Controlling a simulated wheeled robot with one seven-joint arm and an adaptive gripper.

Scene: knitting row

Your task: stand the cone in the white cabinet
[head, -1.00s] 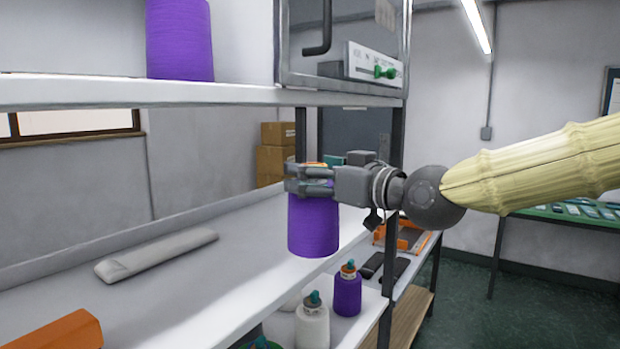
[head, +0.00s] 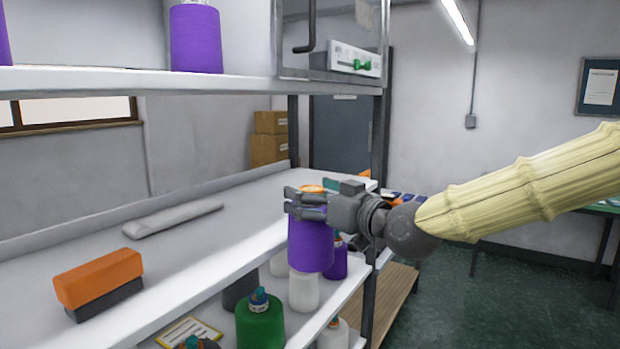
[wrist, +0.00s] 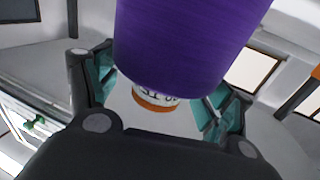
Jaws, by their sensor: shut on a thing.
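A purple cone (head: 312,248) of yarn is upright in my gripper (head: 300,205), in front of the white shelf's edge. The fingers are shut around its narrow top, where an orange rim shows. In the wrist view the cone (wrist: 185,45) fills the upper middle, with its printed, orange-edged top between the teal finger pads (wrist: 160,95). No white cabinet can be made out for certain; a grey-framed box with a clear front and dark handle (head: 310,30) stands at upper middle.
A long white shelf (head: 210,250) carries an orange-and-black block (head: 100,280) and a grey flat bar (head: 175,220). Another purple cone (head: 196,40) is on the upper shelf. A dark post (head: 378,130) rises behind my gripper.

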